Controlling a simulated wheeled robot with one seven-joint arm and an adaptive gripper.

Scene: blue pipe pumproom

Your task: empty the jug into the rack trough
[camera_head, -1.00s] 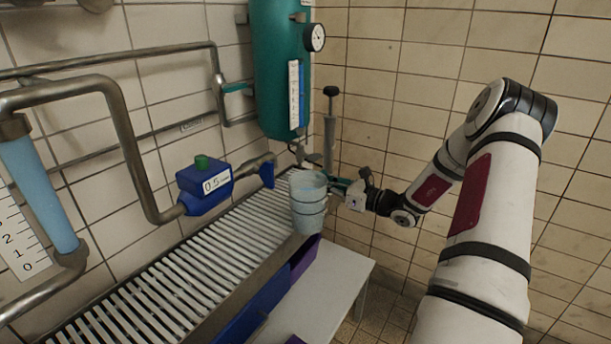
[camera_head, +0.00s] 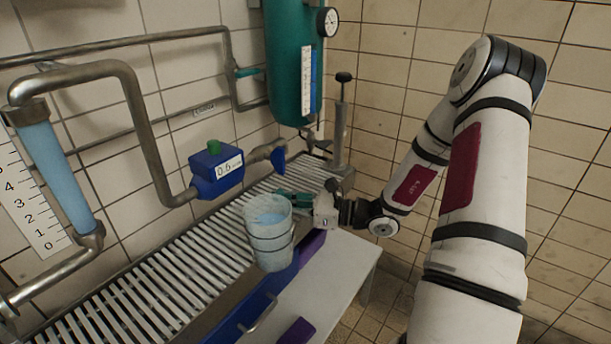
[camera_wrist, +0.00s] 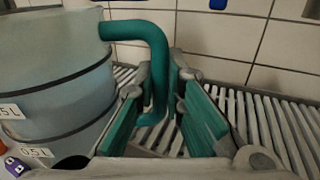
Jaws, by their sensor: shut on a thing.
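The jug (camera_head: 268,248) is a pale grey-blue vessel with dark bands. It is upright, with light blue liquid showing inside its open top. In the head view it overlaps the front edge of the slatted rack trough (camera_head: 140,303); I cannot tell whether it touches it. My gripper (camera_head: 296,198) is at the jug's right side. In the wrist view the jug (camera_wrist: 50,85) fills the left, with "0.5L" marks, and its teal handle (camera_wrist: 157,60) passes between the teal finger pads of my gripper (camera_wrist: 160,92), shut on it. The handle is mostly hidden in the head view.
A blue meter box (camera_head: 217,170) on a pipe and a green tank (camera_head: 290,65) with a gauge stand behind the rack. A grey post (camera_head: 341,130) stands at its far end. A pale bench (camera_head: 335,275) and blue drawer front (camera_head: 240,315) lie in front.

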